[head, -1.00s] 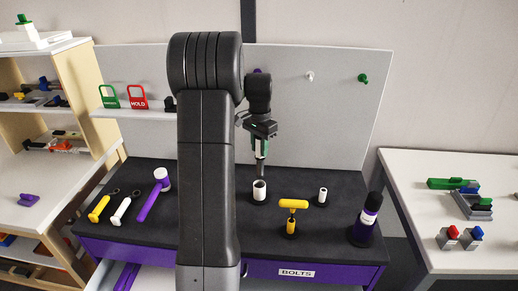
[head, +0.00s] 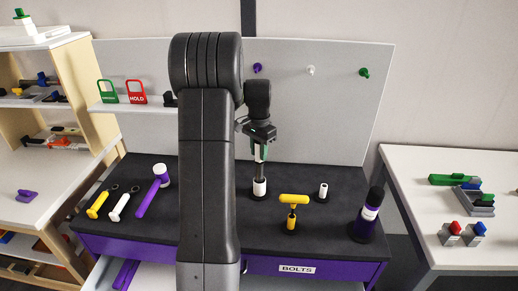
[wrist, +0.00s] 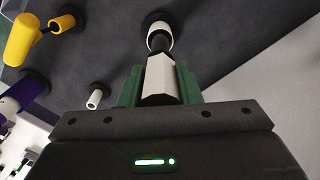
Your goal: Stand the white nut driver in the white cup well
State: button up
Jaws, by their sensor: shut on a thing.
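My gripper (head: 260,150) is shut on the white nut driver (wrist: 160,78), with its green-lined fingers on either side of the white handle. The nut driver hangs roughly upright with its dark shaft pointing down. The white cup well (head: 259,188) stands on the dark bench directly below the gripper. In the wrist view the cup well (wrist: 153,30) surrounds or lies behind the shaft's end. The shaft meets the cup's mouth in the head view; how deep the tip sits is hidden.
A purple-handled mallet (head: 150,198) and yellow and white pieces lie left. The pegboard (head: 330,110) rises behind.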

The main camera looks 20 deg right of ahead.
aim_at(259, 165)
jog(key=shift+f+b, duration=1.55)
jog(key=shift+f, duration=1.65)
jog(key=o, duration=1.1)
notch_tip(259, 165, up, 14)
jog(key=shift+f+b, duration=0.1)
jog(key=shift+b, duration=0.75)
